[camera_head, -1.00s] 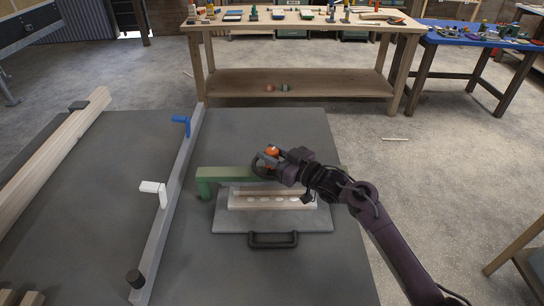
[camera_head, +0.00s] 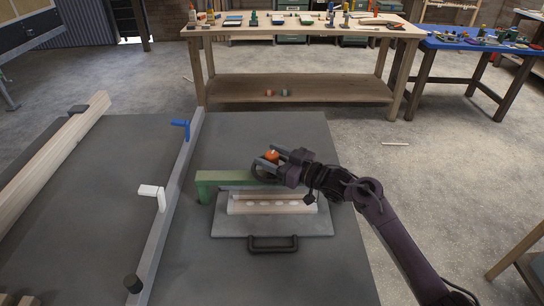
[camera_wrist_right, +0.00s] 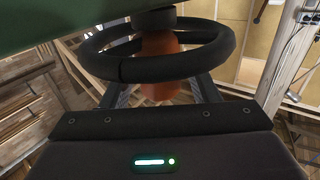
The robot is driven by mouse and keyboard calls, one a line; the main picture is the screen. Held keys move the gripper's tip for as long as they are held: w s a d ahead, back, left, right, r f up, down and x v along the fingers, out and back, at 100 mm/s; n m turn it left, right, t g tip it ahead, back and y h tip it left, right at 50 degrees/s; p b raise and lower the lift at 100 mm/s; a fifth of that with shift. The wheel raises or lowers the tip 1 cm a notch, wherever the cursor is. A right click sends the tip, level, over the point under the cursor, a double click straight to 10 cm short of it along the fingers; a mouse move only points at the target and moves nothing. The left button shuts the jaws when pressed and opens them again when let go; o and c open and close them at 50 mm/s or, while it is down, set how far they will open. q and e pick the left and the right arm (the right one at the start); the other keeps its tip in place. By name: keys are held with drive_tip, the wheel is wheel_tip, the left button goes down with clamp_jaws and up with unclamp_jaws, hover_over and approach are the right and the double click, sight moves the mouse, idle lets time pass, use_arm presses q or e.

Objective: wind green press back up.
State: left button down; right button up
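The green press (camera_head: 214,181) stands on a grey base plate (camera_head: 225,222) on the dark table, in the head view. Its black handwheel with an orange knob (camera_head: 272,156) sits over the green beam. A pale wooden piece with several round light spots (camera_head: 270,206) lies under the beam. My right gripper (camera_head: 264,164) is at the wheel, its fingers apart. In the right wrist view, the black handwheel (camera_wrist_right: 215,60) and orange knob (camera_wrist_right: 160,70) are before the gripper (camera_wrist_right: 160,92). The fingers are spread on either side of the knob, with gaps visible. My left gripper is out of view.
A grey rail (camera_head: 170,211) with a blue handle (camera_head: 181,125) and a white handle (camera_head: 153,190) runs left of the press. The base plate has a black handle (camera_head: 273,244) in front. A long timber (camera_head: 48,160) lies further left. The table between is clear.

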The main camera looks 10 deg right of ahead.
drive_tip(key=b+v, duration=0.1)
drive_tip(key=v, duration=0.7)
drive_tip(key=shift+a, duration=0.1)
idle(0.4)
